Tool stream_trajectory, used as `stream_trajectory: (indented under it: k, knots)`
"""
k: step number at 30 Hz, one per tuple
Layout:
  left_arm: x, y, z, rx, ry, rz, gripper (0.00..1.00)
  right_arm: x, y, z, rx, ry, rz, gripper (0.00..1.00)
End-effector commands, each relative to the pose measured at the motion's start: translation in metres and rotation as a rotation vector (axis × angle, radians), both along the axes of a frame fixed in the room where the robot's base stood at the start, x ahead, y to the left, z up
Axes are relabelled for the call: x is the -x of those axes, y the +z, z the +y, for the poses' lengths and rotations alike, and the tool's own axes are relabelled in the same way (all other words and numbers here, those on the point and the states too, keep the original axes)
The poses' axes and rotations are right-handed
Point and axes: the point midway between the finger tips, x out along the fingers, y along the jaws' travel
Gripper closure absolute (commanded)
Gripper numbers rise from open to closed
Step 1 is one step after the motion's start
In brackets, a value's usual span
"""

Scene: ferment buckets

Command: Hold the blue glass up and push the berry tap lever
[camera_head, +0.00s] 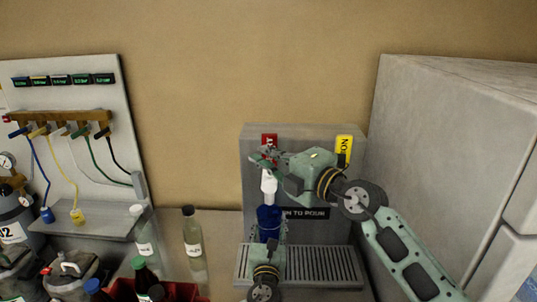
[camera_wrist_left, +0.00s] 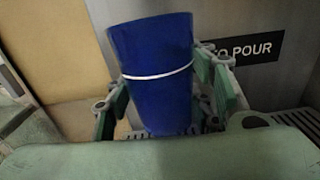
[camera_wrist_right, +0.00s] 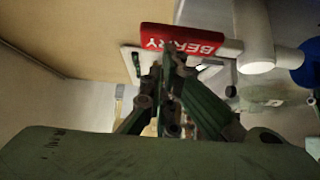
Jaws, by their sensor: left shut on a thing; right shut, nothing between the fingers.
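The blue glass (camera_head: 268,222) stands upright under the white tap spout (camera_head: 268,182) in the head view. My left gripper (camera_head: 267,238) is shut on it from the front. In the left wrist view the glass (camera_wrist_left: 154,75), with a white band, sits between the green fingers (camera_wrist_left: 168,100). The red berry tap lever (camera_wrist_right: 182,40) reads "BERRY" in the right wrist view, and its top (camera_head: 268,140) shows in the head view. My right gripper (camera_head: 262,158) is shut and empty, its tips at the lever's lower edge; I cannot tell whether they touch.
A yellow tap lever (camera_head: 343,146) is to the right on the grey dispenser (camera_head: 258,137). A slotted drip tray (camera_head: 325,264) lies below. Clear bottles (camera_head: 192,232) and a red crate (camera_head: 188,291) stand left. A large grey cabinet (camera_head: 440,130) bounds the right side.

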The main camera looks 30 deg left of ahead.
Motion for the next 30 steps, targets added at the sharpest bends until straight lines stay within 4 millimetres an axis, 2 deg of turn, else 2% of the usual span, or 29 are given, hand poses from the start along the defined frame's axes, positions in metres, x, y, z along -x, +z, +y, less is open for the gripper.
stream_trajectory:
  k: [10, 18, 24, 30]
  knots:
    - [0.000, 0.001, 0.000, -0.001, 0.000, -0.002, 0.83, -0.003, 0.004, 0.002, 0.018, 0.001, 0.026, 1.00]
    - [0.000, 0.001, 0.000, -0.001, 0.000, -0.002, 0.83, -0.023, 0.014, 0.015, 0.129, -0.002, 0.207, 1.00]
    - [0.000, 0.001, 0.000, -0.001, 0.000, -0.002, 0.83, -0.037, 0.016, 0.023, 0.127, -0.001, 0.211, 1.00]
    - [0.000, 0.001, 0.000, -0.001, 0.000, -0.002, 0.83, -0.041, 0.017, 0.025, 0.127, -0.001, 0.208, 1.00]
